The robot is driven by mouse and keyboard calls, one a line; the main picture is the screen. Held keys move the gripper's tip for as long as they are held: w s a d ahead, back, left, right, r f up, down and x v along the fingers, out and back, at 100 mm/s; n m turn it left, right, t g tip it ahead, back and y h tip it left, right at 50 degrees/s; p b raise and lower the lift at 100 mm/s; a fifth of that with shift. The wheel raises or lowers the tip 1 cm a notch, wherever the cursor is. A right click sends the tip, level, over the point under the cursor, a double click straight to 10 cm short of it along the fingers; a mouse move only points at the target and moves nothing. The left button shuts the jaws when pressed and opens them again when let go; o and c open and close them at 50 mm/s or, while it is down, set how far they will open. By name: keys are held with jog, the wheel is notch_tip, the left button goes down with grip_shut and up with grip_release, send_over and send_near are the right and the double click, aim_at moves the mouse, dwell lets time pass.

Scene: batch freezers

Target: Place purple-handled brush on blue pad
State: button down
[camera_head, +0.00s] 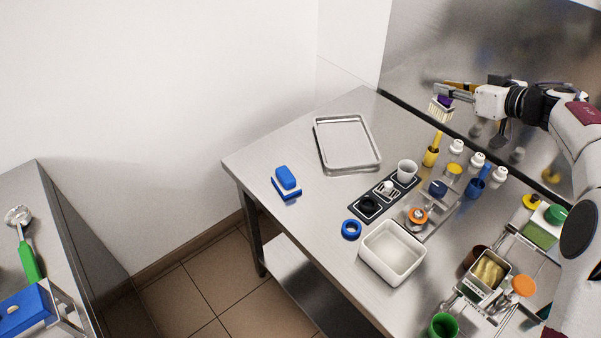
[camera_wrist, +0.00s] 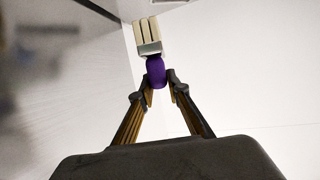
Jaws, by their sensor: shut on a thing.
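My gripper (camera_head: 449,92) is shut on the purple-handled brush (camera_head: 437,110) and holds it in the air above the back right of the steel table. The brush's pale bristle block points down in the head view. In the wrist view the purple handle (camera_wrist: 156,72) sits at the fingertips (camera_wrist: 160,90), with the pale bristles (camera_wrist: 149,33) beyond it. A blue block with a white layer and a blue base (camera_head: 287,184) lies at the table's left side, far from my gripper. I cannot tell whether its base is the blue pad.
A shallow metal tray (camera_head: 347,167) lies at the back. A black holder strip (camera_head: 381,196), a white bin (camera_head: 392,254), a blue ring (camera_head: 351,229) and a yellow bottle (camera_head: 431,154) stand on the table, with several white bottles near the wall. A side counter (camera_head: 62,235) stands left.

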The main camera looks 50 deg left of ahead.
jog(key=s+a+f+n+g, duration=0.1)
jog(key=s+a, duration=0.6)
jog(key=s, duration=0.4)
jog(key=s+a+f+g, duration=0.1)
jog(key=s+a, duration=0.7)
jog(key=s, duration=0.2)
jog(key=s+a+n+g, duration=0.1)
jog(key=s+a, duration=0.6)
jog(key=s, duration=0.4)
jog(key=shift+a+f, duration=0.15)
jog(key=shift+f, duration=1.2)
jog(key=shift+a+f, duration=0.1)
jog(key=shift+f, duration=1.25)
notch_tip(320, 180, down, 6)
jog(key=shift+f, duration=0.15)
jog(key=shift+f, duration=1.85)
